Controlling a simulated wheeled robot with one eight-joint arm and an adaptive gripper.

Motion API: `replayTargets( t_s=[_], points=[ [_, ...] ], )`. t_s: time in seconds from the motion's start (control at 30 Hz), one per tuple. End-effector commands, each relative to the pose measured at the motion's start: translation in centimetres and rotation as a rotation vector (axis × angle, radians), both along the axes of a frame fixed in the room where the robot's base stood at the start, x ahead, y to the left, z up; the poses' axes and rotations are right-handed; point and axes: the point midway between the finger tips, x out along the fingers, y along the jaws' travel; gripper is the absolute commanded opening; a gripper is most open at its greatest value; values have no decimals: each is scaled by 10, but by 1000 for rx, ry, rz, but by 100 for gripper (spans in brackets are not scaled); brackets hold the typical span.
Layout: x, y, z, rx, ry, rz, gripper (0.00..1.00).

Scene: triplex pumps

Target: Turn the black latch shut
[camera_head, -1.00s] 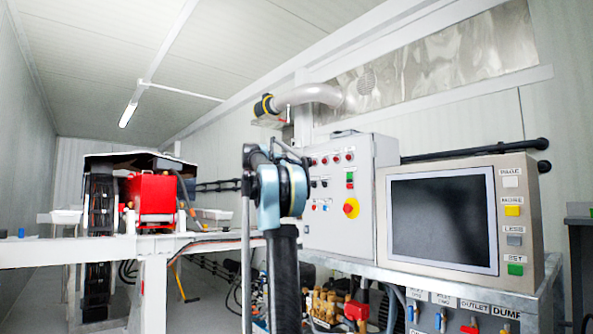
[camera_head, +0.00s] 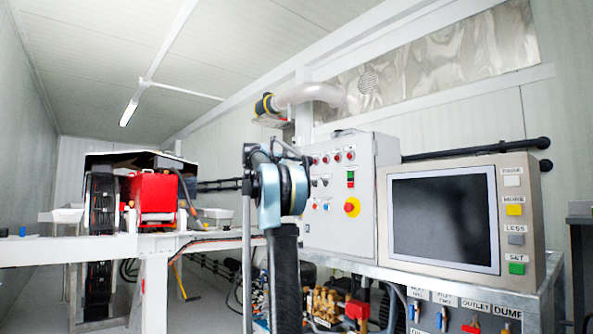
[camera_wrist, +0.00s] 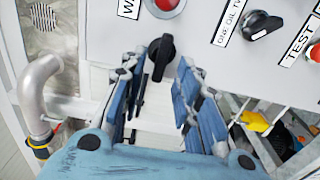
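The black latch (camera_wrist: 160,55) is on the face of the light grey control box (camera_wrist: 200,45), close to its edge, in the wrist view. My gripper (camera_wrist: 158,78) is open, with one blue finger to the left of the latch and the other to the right. Gaps show between the latch and both fingers; I cannot tell how far the fingertips are from the box. In the head view the control box (camera_head: 366,200) stands behind my arm, and I cannot make out the latch there.
A red button (camera_wrist: 166,5) and a black selector switch (camera_wrist: 262,25) are near the latch. A grey pipe (camera_wrist: 35,88) bends at the left of the wrist view. A screen unit (camera_head: 520,235) stands right of the box. A red machine (camera_head: 153,195) is at the left.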

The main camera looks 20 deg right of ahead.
Motion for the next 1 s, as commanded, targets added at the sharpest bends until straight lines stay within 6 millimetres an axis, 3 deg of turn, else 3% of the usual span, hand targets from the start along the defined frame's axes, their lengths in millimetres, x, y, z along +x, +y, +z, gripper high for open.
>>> replayTargets(
  t_s=[0.17,0.6,0.8,1.0],
  points=[
    [-5,16,0,0,0,2,30],
    [-30,91,-1,0,1,3,30],
    [-37,108,-2,1,1,2,30],
    [-39,112,-2,1,1,2,30]
  ],
)
